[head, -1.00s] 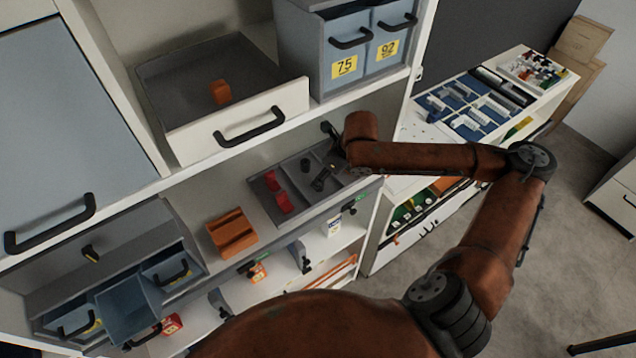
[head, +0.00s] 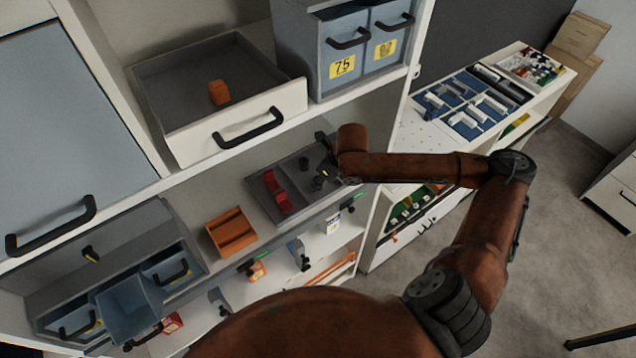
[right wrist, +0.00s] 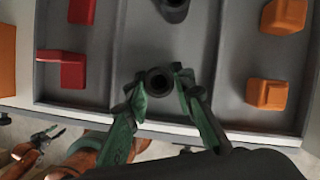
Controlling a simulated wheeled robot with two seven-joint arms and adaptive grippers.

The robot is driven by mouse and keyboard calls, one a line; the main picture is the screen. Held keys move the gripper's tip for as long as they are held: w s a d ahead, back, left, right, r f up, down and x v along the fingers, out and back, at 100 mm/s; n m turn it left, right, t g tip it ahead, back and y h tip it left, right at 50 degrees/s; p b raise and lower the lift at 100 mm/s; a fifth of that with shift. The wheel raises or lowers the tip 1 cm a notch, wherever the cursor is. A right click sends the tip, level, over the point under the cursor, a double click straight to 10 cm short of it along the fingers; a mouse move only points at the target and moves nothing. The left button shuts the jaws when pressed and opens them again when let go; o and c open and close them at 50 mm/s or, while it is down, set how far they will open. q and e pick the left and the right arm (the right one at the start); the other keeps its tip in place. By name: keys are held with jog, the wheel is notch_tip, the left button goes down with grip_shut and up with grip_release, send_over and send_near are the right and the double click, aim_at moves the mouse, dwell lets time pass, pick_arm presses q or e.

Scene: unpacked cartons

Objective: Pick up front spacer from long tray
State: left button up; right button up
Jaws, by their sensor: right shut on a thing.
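The long grey tray (head: 292,172) sits on a middle shelf in the head view, split into compartments. In the right wrist view its floor (right wrist: 122,45) shows below my gripper. The front spacer (right wrist: 159,79), a dark round piece with a hole in its top, stands in the middle compartment near the front wall. My right gripper (right wrist: 158,92) is shut on it, with the green fingers on either side. A second dark spacer (right wrist: 173,8) stands farther back in the same compartment. In the head view my right forearm hides part of the tray's right end.
Red pieces (right wrist: 73,72) lie in the tray's left compartment and orange pieces (right wrist: 268,94) in the right one. An orange bin (head: 231,232) stands left of the tray. An open white drawer (head: 240,120) juts out above. Dividers flank the gripper.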

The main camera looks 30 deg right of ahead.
jog(key=shift+c, duration=1)
jog(key=shift+r, duration=0.15)
